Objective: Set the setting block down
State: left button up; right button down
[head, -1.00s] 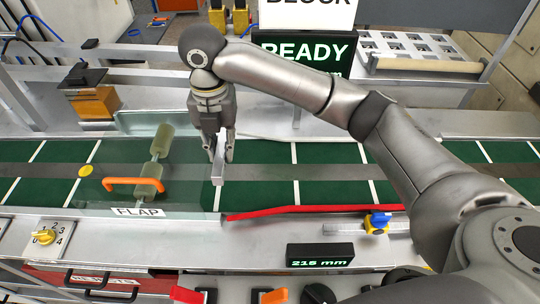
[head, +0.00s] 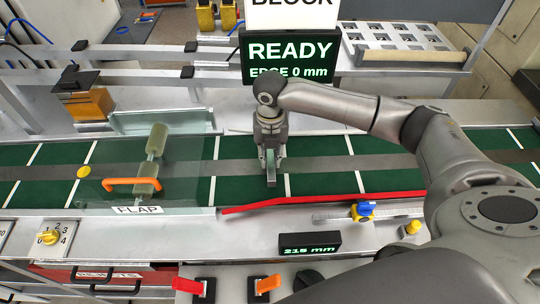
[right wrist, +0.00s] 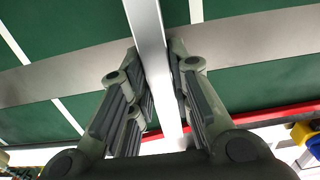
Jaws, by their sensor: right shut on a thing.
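The setting block is a grey metal bar (head: 271,168). My right gripper (head: 271,154) is shut on it over the green conveyor belt (head: 320,184), to the right of the clear flap. In the right wrist view the bar (right wrist: 149,40) runs lengthwise between the two fingers of the right gripper (right wrist: 160,88), with green belt and its grey centre strip behind. I cannot tell whether the bar touches the belt. My left gripper is not in view.
The clear flap (head: 190,170) with an orange handle (head: 131,186) covers the belt at left. A red rail (head: 320,208) and a blue-yellow clamp (head: 362,211) lie along the front edge. A display (head: 290,56) reads READY, EDGE 0 mm. The belt to the right is clear.

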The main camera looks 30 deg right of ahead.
aim_at(270, 155)
jog(key=shift+f, duration=0.45)
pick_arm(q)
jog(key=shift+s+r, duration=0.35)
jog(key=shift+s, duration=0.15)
pick_arm(e)
jog(key=shift+f, duration=0.3)
jog(key=shift+a, duration=0.1)
jog(key=shift+f, duration=0.15)
jog(key=c, duration=1.3)
grip_release()
pick_arm(q)
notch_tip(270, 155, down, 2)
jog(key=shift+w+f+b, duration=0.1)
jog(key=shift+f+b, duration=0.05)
jog(key=shift+b, duration=0.95)
pick_arm(e)
notch_tip(270, 155, up, 12)
jog(key=shift+r, duration=0.15)
